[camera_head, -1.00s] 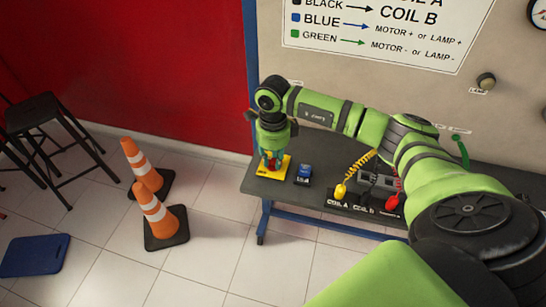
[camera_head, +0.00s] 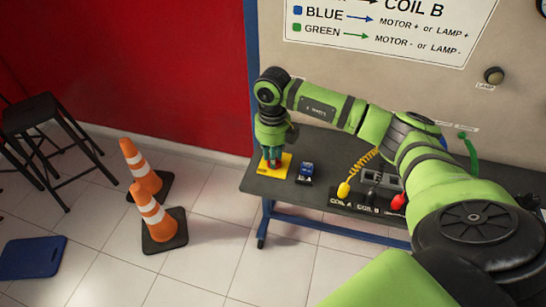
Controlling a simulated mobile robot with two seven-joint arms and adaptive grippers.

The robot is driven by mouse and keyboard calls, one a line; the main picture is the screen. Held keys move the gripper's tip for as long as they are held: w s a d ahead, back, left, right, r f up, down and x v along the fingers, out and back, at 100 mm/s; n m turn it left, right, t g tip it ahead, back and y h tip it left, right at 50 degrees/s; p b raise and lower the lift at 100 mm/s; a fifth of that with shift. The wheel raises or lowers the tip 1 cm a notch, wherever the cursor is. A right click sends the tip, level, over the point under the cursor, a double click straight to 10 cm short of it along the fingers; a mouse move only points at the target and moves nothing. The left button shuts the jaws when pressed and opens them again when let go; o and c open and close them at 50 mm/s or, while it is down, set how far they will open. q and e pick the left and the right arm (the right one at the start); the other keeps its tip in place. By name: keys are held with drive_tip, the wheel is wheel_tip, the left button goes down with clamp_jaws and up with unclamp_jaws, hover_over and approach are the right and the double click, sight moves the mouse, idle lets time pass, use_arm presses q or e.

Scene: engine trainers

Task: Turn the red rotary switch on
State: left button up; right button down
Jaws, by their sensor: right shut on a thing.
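The yellow base (camera_head: 284,164) of the rotary switch sits on the dark table at its left end. Only a little red of the switch shows between my fingers, so which way it points cannot be told. My right gripper (camera_head: 272,162) comes down from above and is shut on the red rotary switch. My left gripper is out of view.
A blue switch (camera_head: 305,172) stands just right of the yellow base. Further right are a coil panel (camera_head: 382,180), a yellow coiled cable (camera_head: 362,162) and a red plug (camera_head: 398,201). Two orange cones (camera_head: 158,215) stand on the floor at left. A wall board is behind the table.

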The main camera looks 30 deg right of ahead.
drive_tip(key=m+b, duration=0.1)
drive_tip(key=m, duration=0.3)
drive_tip(key=shift+w+m, duration=0.1)
drive_tip(key=shift+m, duration=0.2)
drive_tip(key=shift+d+m, duration=0.1)
drive_tip(key=shift+m, duration=2.2)
drive_tip(key=c, duration=1)
unclamp_jaws()
drive_tip(key=shift+c, duration=0.2)
drive_tip(key=shift+w+r, duration=0.1)
drive_tip(key=shift+r, duration=0.05)
wheel_tip(320, 180, up, 12)
